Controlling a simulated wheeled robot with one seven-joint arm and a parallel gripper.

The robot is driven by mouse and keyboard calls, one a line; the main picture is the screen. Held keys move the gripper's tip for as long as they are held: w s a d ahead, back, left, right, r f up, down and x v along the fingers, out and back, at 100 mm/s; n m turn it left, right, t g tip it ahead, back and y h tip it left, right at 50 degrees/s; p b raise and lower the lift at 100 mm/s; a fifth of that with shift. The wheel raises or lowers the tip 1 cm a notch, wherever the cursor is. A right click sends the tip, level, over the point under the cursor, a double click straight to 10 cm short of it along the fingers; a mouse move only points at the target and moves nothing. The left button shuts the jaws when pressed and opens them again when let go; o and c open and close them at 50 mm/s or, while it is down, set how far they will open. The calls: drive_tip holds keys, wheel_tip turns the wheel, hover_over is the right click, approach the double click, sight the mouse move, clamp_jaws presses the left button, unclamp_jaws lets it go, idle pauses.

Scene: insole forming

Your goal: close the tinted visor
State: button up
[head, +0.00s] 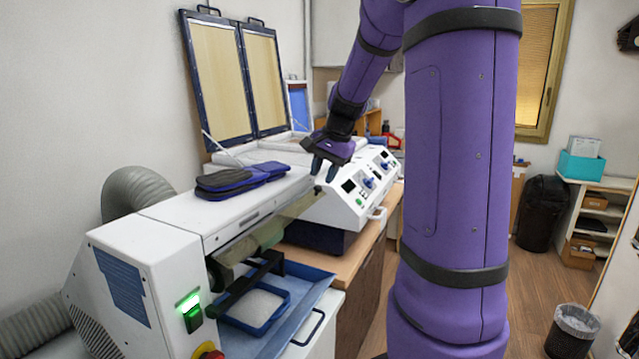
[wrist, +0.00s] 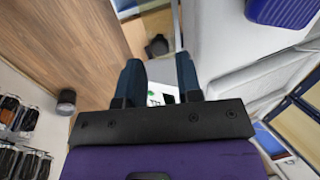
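The tinted visor (head: 297,211) is a see-through, greenish-brown strip along the front edge of the white grinding machine (head: 150,285) in the head view. It sticks outward from under the machine's top, above the opening, and looks raised. My gripper (head: 324,172) is above and near the visor's far right end, pointing down. I cannot tell whether it touches the visor. In the wrist view my gripper (wrist: 159,65) has its two dark fingers apart with nothing seen held between them. I cannot make out the visor in the wrist view.
Blue-and-black insoles (head: 240,180) lie on the machine's top. A blue tray (head: 262,308) sits below the opening. A white control unit (head: 345,205) with knobs stands behind my gripper. An open framed lid (head: 235,80) stands at the back.

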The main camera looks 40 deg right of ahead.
sight(319, 187)
drive_tip(key=shift+x, duration=1.6)
clamp_jaws()
